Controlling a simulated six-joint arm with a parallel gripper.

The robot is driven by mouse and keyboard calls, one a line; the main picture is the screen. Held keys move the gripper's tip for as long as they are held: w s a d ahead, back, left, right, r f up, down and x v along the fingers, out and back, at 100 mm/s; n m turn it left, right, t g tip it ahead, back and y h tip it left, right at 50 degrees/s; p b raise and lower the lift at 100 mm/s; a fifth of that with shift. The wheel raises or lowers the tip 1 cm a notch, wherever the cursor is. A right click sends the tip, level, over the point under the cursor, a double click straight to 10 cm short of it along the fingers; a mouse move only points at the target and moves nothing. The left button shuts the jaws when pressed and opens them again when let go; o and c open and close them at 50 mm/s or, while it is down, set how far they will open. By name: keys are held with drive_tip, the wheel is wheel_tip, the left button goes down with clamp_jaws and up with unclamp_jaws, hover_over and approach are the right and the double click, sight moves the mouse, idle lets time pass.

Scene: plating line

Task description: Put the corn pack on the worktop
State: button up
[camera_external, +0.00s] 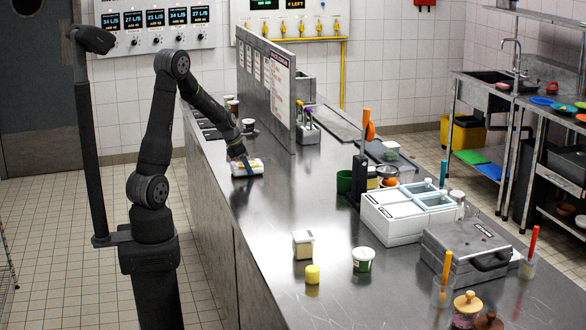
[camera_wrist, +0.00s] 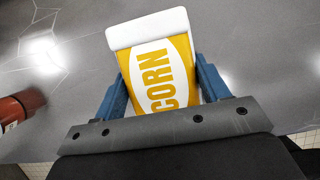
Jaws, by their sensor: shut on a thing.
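The corn pack (camera_wrist: 165,72) is yellow and white with the word CORN on it. In the wrist view it sits between the two blue fingers of my gripper (camera_wrist: 160,85), which is shut on it. In the external view the pack (camera_external: 247,168) is at the worktop's left edge, under my gripper (camera_external: 247,165). The steel worktop (camera_external: 300,200) runs from the back left to the front right. I cannot tell whether the pack touches the worktop or is held just above it.
A red-brown cylindrical item (camera_wrist: 20,108) lies left of the pack in the wrist view. A steel divider (camera_external: 267,85) stands behind the gripper. The worktop's middle is clear.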

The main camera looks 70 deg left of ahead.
drive_tip(key=shift+f, duration=0.15)
drive_tip(key=o, duration=1.2)
drive_tip(key=v, duration=1.2)
drive_tip(key=x, duration=1.2)
drive_tip(key=shift+r, duration=2.1)
